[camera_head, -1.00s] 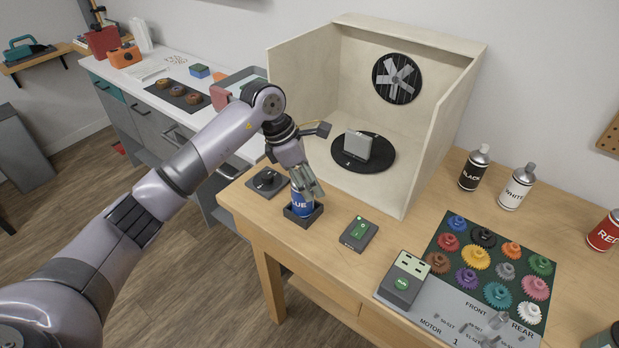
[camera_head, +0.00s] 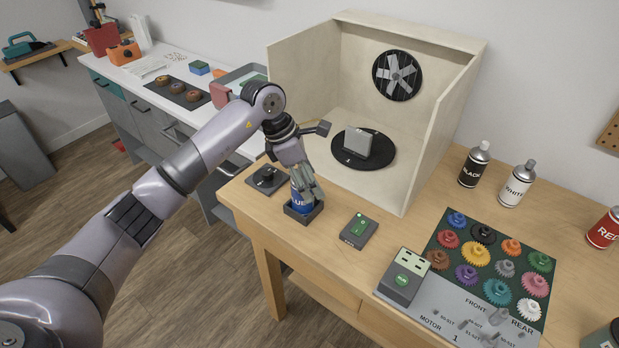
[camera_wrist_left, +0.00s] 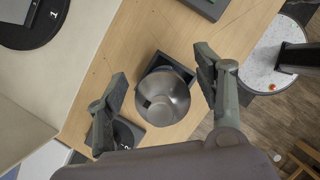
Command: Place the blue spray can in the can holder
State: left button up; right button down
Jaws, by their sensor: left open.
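The blue spray can (camera_head: 300,200) stands upright in the square black can holder (camera_head: 304,217) near the table's front left edge. My left gripper (camera_head: 306,190) is at the can's upper part in the head view, its fingers covering some of the can. In the left wrist view the can's metallic top (camera_wrist_left: 165,95) lies between the two spread fingers of my left gripper (camera_wrist_left: 163,92), with gaps on both sides. The holder's dark rim (camera_wrist_left: 178,62) shows around the can there. My right gripper is not in view.
A spray booth with a fan (camera_head: 397,77) and a black turntable (camera_head: 345,158) stands behind the holder. A small dark box with a green button (camera_head: 358,230) sits to its right. Black (camera_head: 474,166), white (camera_head: 517,185) and red (camera_head: 605,230) cans stand farther right, beyond a gear board (camera_head: 500,250).

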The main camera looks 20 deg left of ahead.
pick_arm(q)
jog(key=b+v, duration=0.2)
jog(key=v, duration=1)
